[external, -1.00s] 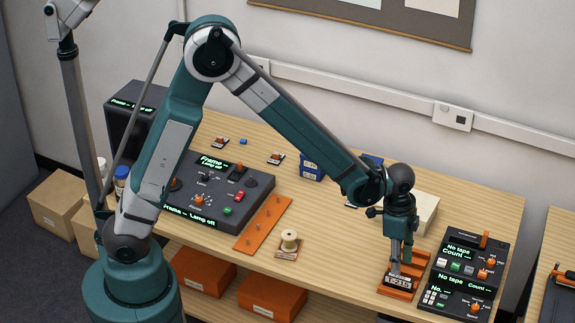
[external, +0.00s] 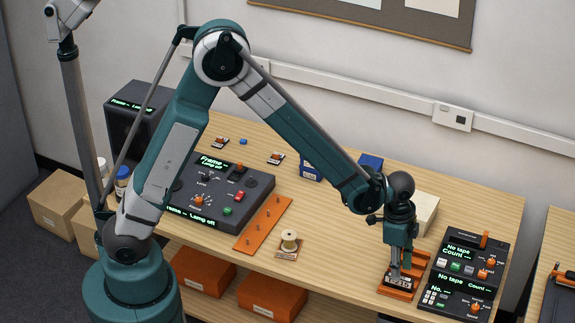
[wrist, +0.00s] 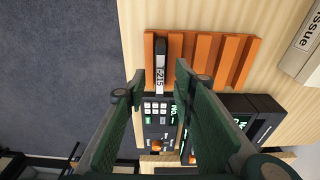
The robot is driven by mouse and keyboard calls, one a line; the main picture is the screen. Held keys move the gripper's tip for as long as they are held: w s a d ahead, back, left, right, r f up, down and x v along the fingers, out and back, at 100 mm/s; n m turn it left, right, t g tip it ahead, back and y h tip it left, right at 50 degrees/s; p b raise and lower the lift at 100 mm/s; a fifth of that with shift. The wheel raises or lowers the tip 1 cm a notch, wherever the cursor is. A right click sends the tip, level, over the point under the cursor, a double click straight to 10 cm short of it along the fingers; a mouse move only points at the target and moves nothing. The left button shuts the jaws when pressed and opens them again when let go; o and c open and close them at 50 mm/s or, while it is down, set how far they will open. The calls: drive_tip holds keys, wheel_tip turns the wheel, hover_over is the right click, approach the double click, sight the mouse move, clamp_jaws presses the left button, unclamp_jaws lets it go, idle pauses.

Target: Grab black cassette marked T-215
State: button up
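The black cassette with a white label reading T-215 (wrist: 160,70) stands in the leftmost slot of an orange slotted rack (wrist: 223,54) in the wrist view. In the external view the label (external: 397,281) shows at the front of the rack (external: 394,293), just below my gripper (external: 402,267). My gripper (wrist: 160,80) is open. In the wrist view its teal fingers are spread to either side of the cassette's line, with a gap between them. I cannot tell whether a finger touches the cassette. The other slots of the rack look empty.
Black tape decks with lit displays (external: 457,294) stand close to the right of the rack. A pale box labelled "Issue" (wrist: 303,45) lies near the rack. A wooden spool (external: 289,240) on a small base and an orange pegged strip (external: 263,224) are to the left.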

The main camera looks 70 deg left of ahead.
sight(398, 284)
drive_tip(key=shift+f, duration=0.15)
drive_tip(key=shift+w+d+f, duration=0.15)
drive_tip(key=shift+f, duration=1.05)
drive_tip(key=shift+w+d+f, duration=0.15)
drive_tip(key=shift+f, duration=1.05)
clamp_jaws()
